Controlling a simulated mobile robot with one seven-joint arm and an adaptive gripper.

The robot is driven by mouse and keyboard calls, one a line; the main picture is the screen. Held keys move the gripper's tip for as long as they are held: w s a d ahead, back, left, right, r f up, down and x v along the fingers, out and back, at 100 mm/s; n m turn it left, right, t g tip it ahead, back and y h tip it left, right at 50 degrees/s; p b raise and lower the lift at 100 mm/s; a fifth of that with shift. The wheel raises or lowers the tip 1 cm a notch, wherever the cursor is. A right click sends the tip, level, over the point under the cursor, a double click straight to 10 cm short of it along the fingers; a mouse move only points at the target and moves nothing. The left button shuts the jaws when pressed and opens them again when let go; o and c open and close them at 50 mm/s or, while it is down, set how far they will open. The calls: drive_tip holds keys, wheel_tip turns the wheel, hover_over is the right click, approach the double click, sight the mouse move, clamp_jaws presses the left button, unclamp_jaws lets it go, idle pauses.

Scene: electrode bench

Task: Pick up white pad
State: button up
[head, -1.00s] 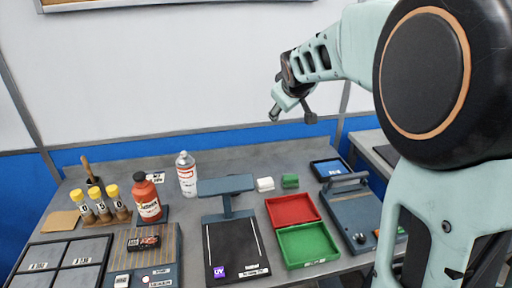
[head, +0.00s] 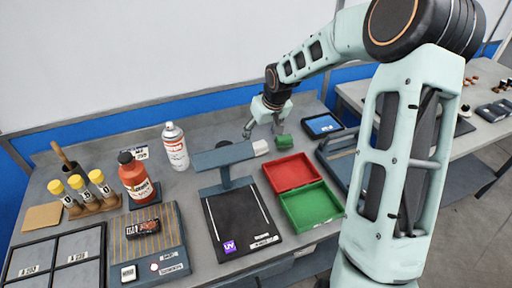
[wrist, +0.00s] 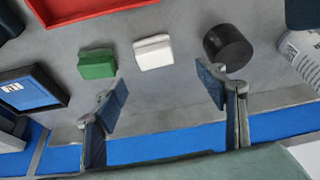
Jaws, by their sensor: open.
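The white pad (head: 261,147) is a small pale block on the grey bench, behind the red tray and left of a green pad (head: 283,142). It also shows whole in the wrist view (wrist: 153,52), with the green pad (wrist: 97,63) on its left. My gripper (head: 263,132) is over the back of the bench, near both pads. In the wrist view, my gripper (wrist: 167,88) has its two fingers spread wide and nothing between them. The white pad lies beyond the fingertips, between their two sides. It is not touched.
A dark cylinder (wrist: 228,48) stands just right of the white pad in the wrist view. A red tray (head: 291,171) and a green tray (head: 312,207) lie in front. A grey stand (head: 225,156), a spray can (head: 175,147) and a tablet (head: 322,125) are nearby.

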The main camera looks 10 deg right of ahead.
sight(259, 144)
drive_tip(key=x, duration=0.8)
drive_tip(key=shift+d+f, duration=0.3)
drive_tip(key=c, duration=1.2)
